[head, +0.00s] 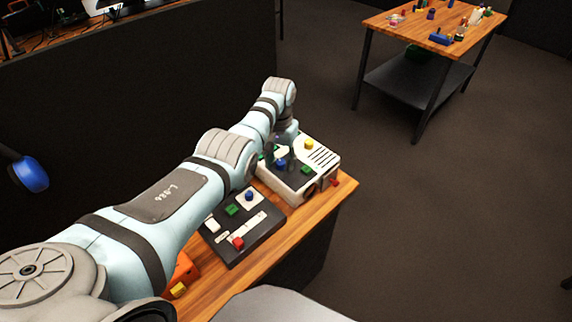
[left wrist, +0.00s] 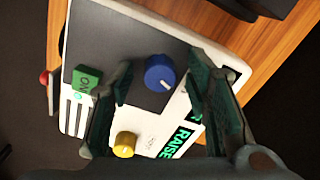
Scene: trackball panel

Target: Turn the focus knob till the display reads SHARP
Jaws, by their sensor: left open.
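A white panel box with a dark face (head: 324,176) stands at the far end of the wooden bench. In the left wrist view it carries a blue knob (left wrist: 160,73) with a white pointer mark, a yellow knob (left wrist: 124,145) and a green ON switch (left wrist: 88,79). I cannot read which knob is the focus knob. A display (left wrist: 178,140) shows green letters that look like RAISE, partly covered by a finger. My left gripper (left wrist: 161,80) is open over the panel, its fingers on either side of the blue knob; contact cannot be told. My right gripper is not in view.
A second dark panel (head: 258,238) with a red slider, a green button and a blue knob lies nearer on the bench (head: 207,291), under my left arm. An orange box (head: 184,271) is beside it. Another table (head: 400,22) with small objects stands apart at the back.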

